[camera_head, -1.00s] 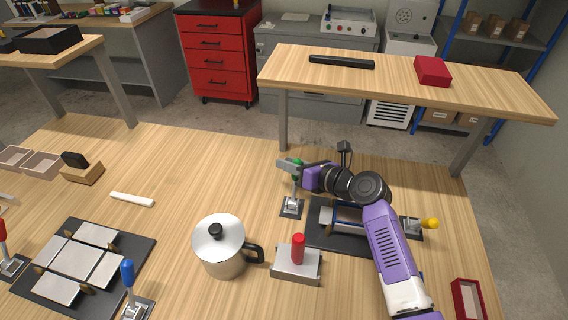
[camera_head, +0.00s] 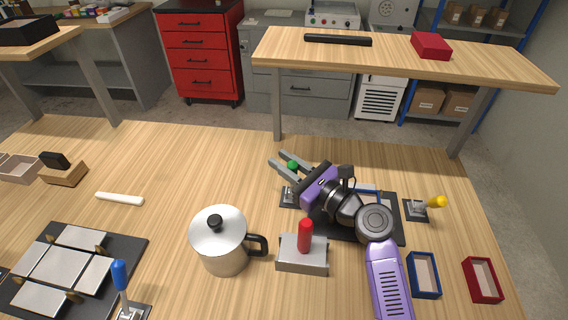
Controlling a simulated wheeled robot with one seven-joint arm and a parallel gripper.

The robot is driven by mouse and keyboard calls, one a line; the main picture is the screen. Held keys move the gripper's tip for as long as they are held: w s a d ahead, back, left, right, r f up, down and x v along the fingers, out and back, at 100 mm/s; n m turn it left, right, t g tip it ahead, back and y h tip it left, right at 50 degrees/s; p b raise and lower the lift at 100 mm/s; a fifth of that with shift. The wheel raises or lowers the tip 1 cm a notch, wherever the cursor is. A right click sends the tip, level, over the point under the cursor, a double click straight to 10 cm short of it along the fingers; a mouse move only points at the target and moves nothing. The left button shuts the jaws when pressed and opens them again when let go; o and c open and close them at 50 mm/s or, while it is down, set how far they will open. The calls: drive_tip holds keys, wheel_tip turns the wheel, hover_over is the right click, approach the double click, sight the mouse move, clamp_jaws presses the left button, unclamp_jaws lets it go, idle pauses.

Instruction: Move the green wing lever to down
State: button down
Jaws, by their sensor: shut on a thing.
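The green wing lever (camera_head: 292,165) has a round green knob and stands on a small dark base plate (camera_head: 290,197) at the far side of the work table. My gripper (camera_head: 282,163) reaches it from the lower right, with its two grey fingers on either side of the knob, shut on it. The lever's stem is mostly hidden by the fingers and the purple gripper body. A dark former plate (camera_head: 393,232) lies right of the lever, largely covered by my arm.
A yellow-knobbed lever (camera_head: 437,202) stands to the right. A red-handled block (camera_head: 305,250) and a metal pot (camera_head: 219,245) stand nearer. Blue (camera_head: 424,274) and red (camera_head: 482,280) trays lie at the right.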

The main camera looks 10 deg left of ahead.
sight(296, 172)
drive_tip(key=shift+s+f, duration=0.1)
idle(0.3)
drive_tip(key=c, duration=1.3)
unclamp_jaws()
drive_tip(key=shift+o, duration=0.2)
drive_tip(key=shift+p+v, duration=1.5)
drive_tip(key=shift+v, duration=2.4)
